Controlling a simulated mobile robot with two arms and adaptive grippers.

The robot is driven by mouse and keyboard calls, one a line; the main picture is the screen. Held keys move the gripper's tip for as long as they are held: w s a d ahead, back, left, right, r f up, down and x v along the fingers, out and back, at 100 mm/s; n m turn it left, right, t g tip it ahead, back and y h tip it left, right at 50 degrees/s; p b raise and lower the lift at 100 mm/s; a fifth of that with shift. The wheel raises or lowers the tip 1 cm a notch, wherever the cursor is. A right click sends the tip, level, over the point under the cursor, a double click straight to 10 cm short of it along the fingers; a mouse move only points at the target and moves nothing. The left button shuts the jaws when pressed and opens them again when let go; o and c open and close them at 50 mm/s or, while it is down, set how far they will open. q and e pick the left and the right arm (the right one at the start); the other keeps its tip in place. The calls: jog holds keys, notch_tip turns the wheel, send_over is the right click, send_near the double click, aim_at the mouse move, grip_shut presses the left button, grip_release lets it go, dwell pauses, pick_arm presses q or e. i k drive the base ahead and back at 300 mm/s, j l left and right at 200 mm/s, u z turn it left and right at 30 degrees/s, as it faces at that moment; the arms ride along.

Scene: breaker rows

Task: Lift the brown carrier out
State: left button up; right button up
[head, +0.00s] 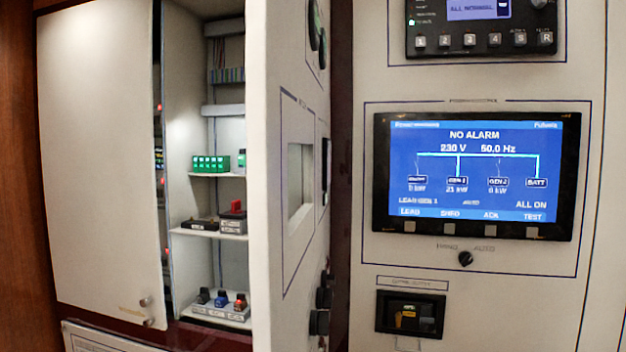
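No clearly brown carrier can be made out. On the middle shelf (190,233) of the open cabinet stand a low dark block (200,224) and a dark block with a red piece (235,208) on top. On the lower shelf a pale tray (220,316) holds small dark, blue and orange-red pieces. A dark recess (410,314) in the right panel holds an orange-yellow piece and dark parts, too small to tell apart. Neither of my grippers is in view.
A white cabinet door (100,160) stands at the left. A green block (210,163) sits on the upper shelf. A panel with knobs (290,180) juts out between the shelves and the display (475,175). A black knob (466,258) is below the display.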

aim_at(240, 305)
jog(key=i+j, duration=0.15)
jog(key=j, duration=0.25)
jog(key=i+j+u, duration=0.1)
jog(key=j, duration=0.3)
jog(key=i+j, duration=0.25)
jog(key=j, duration=0.15)
jog(key=i+j, duration=0.15)
jog(key=j, duration=0.25)
jog(key=i+j+u, duration=0.1)
jog(key=j, duration=0.3)
jog(key=i+j+u, duration=0.1)
jog(key=u, duration=2.2)
jog(key=z, duration=2.85)
